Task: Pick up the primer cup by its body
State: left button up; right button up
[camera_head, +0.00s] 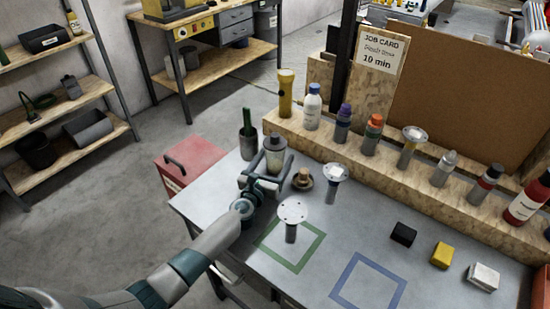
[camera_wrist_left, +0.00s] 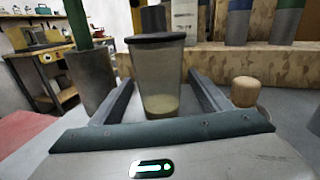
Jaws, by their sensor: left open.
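The primer cup (camera_head: 276,154) is a translucent tapered cup with a dark lid and a little pale yellowish content at the bottom. It stands upright near the left end of the grey table. It also shows in the left wrist view (camera_wrist_left: 158,72). My left gripper (camera_head: 279,171) is open, with one finger on each side of the cup's body. In the left wrist view a gap shows on the right side, while the left finger looks close to the wall. Whether either finger touches cannot be told. My right gripper is not in view.
A dark holder (camera_wrist_left: 90,78) with a green handle stands left of the cup. A small wooden-topped item (camera_head: 303,179) stands just right. Disc-topped pieces (camera_head: 292,212) stand nearby. A wooden ledge (camera_head: 395,172) with bottles runs behind. Green (camera_head: 268,255) and blue (camera_head: 345,294) outlined squares mark the table.

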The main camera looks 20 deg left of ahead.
aim_at(275, 136)
pick_arm(q)
jog(key=c, duration=1.1)
notch_tip(275, 136, up, 9)
jog(key=p, duration=0.5)
jog(key=shift+r, duration=0.5)
